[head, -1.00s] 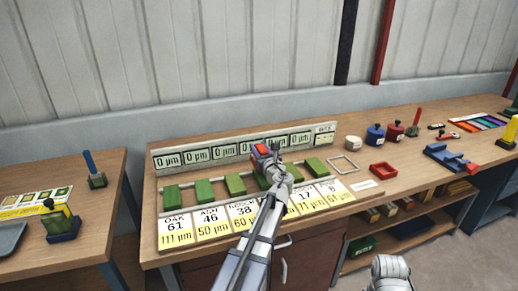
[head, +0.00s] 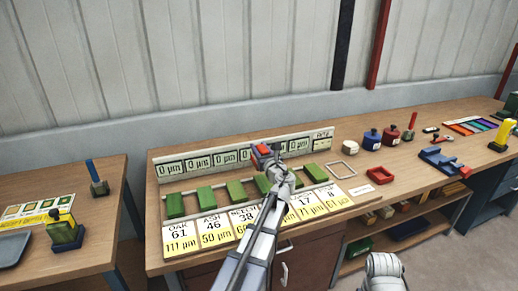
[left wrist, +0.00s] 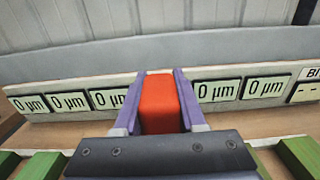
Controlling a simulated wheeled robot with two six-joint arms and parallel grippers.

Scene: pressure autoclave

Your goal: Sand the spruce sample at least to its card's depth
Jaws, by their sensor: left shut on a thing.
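My left gripper (head: 263,153) is shut on a red-orange block, which shows between its purple fingers in the left wrist view (left wrist: 160,102). It is above the sample board, in front of the display strip (head: 155,167). Green samples stand in a row, among them one above the OAK card (head: 175,205) and one above the ASH card (head: 206,194). Printed cards (head: 180,236) lie below them. My arm hides the fourth card's name and part of its sample, and I cannot read which card is spruce. The visible displays read 0 µm. My right gripper is not in view.
A BITE display (head: 321,136) at the strip's right end shows dashes. A lower table (head: 90,208) stands at the left beyond a gap.

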